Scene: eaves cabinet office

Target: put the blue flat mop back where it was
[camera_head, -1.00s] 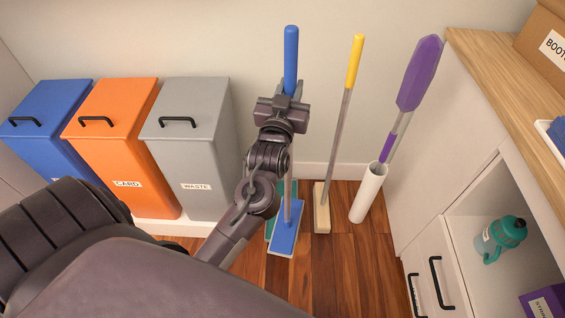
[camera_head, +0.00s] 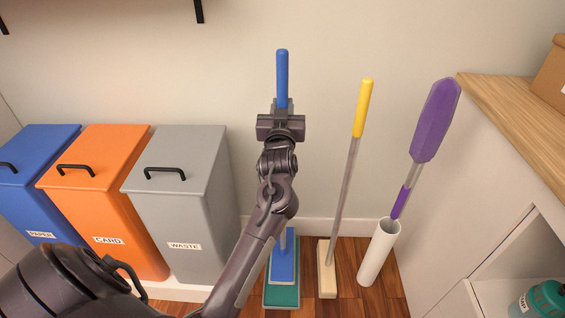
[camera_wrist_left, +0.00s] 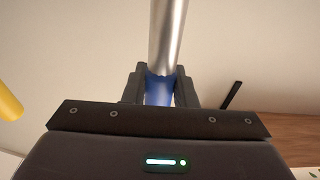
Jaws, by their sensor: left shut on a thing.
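The blue flat mop (camera_head: 283,263) stands upright, with its blue head low near the floor, over or on a teal flat pad (camera_head: 283,296). My left gripper (camera_head: 282,108) is shut on the mop's handle, just below or at the blue grip (camera_head: 282,75). In the left wrist view the silver pole (camera_wrist_left: 167,40) and blue grip (camera_wrist_left: 159,90) pass between the jaws. My arm hides most of the pole. I cannot tell whether the head touches the teal pad. My right gripper is not in view.
A yellow-handled broom (camera_head: 348,190) stands just right of the mop. A purple duster (camera_head: 433,125) stands in a white tube (camera_head: 379,255). Grey (camera_head: 180,200), orange (camera_head: 105,190) and blue (camera_head: 40,180) bins line the wall at left. A wooden-topped cabinet (camera_head: 515,120) is at right.

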